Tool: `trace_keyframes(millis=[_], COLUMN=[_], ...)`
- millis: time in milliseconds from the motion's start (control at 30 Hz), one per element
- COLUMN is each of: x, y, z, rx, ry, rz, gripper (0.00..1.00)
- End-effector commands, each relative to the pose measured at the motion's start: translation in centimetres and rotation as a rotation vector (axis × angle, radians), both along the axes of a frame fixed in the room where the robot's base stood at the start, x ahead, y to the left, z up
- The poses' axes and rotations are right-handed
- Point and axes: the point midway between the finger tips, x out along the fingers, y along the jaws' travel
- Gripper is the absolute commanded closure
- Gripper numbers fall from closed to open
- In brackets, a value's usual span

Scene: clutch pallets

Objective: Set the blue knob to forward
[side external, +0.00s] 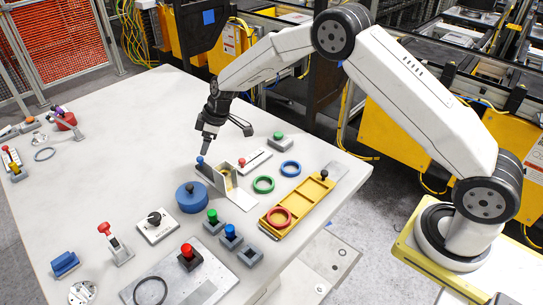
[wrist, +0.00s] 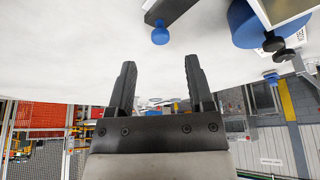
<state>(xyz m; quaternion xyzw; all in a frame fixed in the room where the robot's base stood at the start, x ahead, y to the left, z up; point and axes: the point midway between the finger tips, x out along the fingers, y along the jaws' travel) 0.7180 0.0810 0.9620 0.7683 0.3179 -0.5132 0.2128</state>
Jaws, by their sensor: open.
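My gripper (side external: 227,141) is open and empty, just above the blue knob in the side view. In the wrist view my gripper (wrist: 160,66) shows two black fingers spread apart, with nothing between them. I cannot tell which way the knob is set.
A blue drum (side external: 191,201) stands close in front of the block. A red-knobbed slider (side external: 254,160), green ring (side external: 263,184), blue ring (side external: 290,168) and yellow tray (side external: 304,203) lie to the right. Several push-button boxes stand nearer the front.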

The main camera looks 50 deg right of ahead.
Motion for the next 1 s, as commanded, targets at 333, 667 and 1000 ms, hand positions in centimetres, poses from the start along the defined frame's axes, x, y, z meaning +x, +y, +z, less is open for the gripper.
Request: trace_keyframes(millis=[333,667,1000], x=[1.0,1.3,1.3], y=[1.0,1.3,1.3], z=[-3.4,-4.5,-4.5], rx=[-0.001,0.000,0.000], ry=[-0.001,-0.002,-0.002], rz=[0.000,-0.002,-0.002], gripper=[0.33,0.33,0.74])
